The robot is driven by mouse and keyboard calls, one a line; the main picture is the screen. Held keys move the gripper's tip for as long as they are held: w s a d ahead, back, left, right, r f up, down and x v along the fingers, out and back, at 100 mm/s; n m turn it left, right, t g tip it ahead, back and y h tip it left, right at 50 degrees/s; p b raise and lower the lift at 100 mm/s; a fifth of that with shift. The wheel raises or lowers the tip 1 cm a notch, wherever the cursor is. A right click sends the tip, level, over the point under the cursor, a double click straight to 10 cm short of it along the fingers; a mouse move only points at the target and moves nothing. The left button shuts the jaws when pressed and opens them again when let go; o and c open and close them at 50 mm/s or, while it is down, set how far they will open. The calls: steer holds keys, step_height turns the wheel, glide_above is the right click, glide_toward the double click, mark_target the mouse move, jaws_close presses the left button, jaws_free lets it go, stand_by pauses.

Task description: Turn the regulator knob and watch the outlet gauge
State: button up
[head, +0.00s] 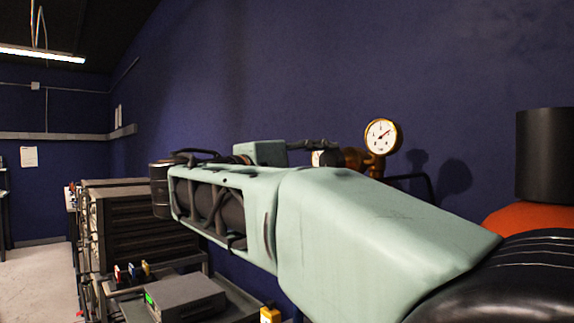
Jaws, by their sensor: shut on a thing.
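The regulator (354,158) is a brass body near the blue wall, right of centre, its lower part hidden behind my pale green arm. A round brass-rimmed gauge (381,136) with a white dial stands on it. I cannot tell whether this is the outlet gauge. My gripper (318,147) shows only in part above my arm, with a dark finger reaching right to the regulator's left side. It is shut on the regulator knob, which is mostly hidden by the fingers and arm.
A dark rack cabinet (128,228) stands at the left, with a grey instrument box (184,297) on a shelf at the lower left. A black cylinder (545,155) on an orange base (528,219) stands at the right. Open floor (36,270) shows at far left.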

steer(key=o, duration=1.1)
steer(key=v, duration=1.2)
